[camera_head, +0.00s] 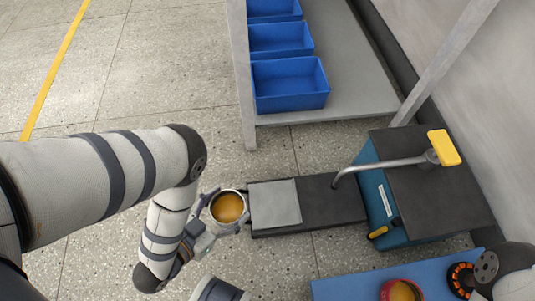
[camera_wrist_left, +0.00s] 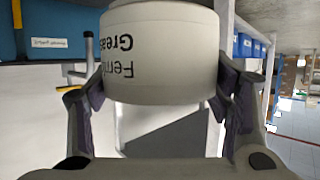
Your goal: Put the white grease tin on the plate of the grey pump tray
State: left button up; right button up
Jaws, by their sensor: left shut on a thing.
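The white grease tin (camera_head: 228,207) is open at the top and shows orange-brown grease in the head view. My left gripper (camera_head: 216,209) is shut on it, with the fingers at its sides. In the left wrist view the white tin (camera_wrist_left: 160,50), with dark lettering, sits between the two fingers (camera_wrist_left: 160,95). The dark grey pump tray (camera_head: 333,200) carries a light grey plate (camera_head: 275,203). The tin is just left of the plate, apart from its surface; its height is hard to tell. My right gripper is not in view.
A blue and dark pump unit (camera_head: 425,185) with a bent metal handle and yellow grip (camera_head: 444,147) stands right of the tray. A blue surface (camera_head: 345,289) holds a red tin (camera_head: 401,291) and a black-orange ring part (camera_head: 460,279). Blue bins (camera_head: 290,86) sit on a shelf behind.

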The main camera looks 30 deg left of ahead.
pick_arm(q)
jog(key=w+d+f+b, duration=0.2)
jog(key=w+f, duration=0.1)
jog(key=w+d+f+b, duration=0.2)
jog(key=w+f+b, duration=0.1)
jog(key=w, duration=0.1)
jog(key=w+d+f+b, duration=0.2)
jog(key=w+d+f, duration=0.1)
jog(key=w, duration=0.1)
jog(key=shift+f, duration=0.25)
jog(key=f+b, duration=0.2)
jog(key=f, duration=0.1)
jog(key=shift+w+d, duration=0.15)
jog(key=shift+w, duration=0.05)
jog(key=shift+f, duration=0.1)
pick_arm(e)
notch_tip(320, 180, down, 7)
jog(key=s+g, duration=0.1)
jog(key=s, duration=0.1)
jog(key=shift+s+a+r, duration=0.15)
pick_arm(q)
jog(key=shift+f, duration=0.1)
jog(key=shift+f+b, duration=0.15)
jog(key=shift+b, duration=0.15)
jog(key=o, duration=1.2)
jog(key=shift+o, duration=0.2)
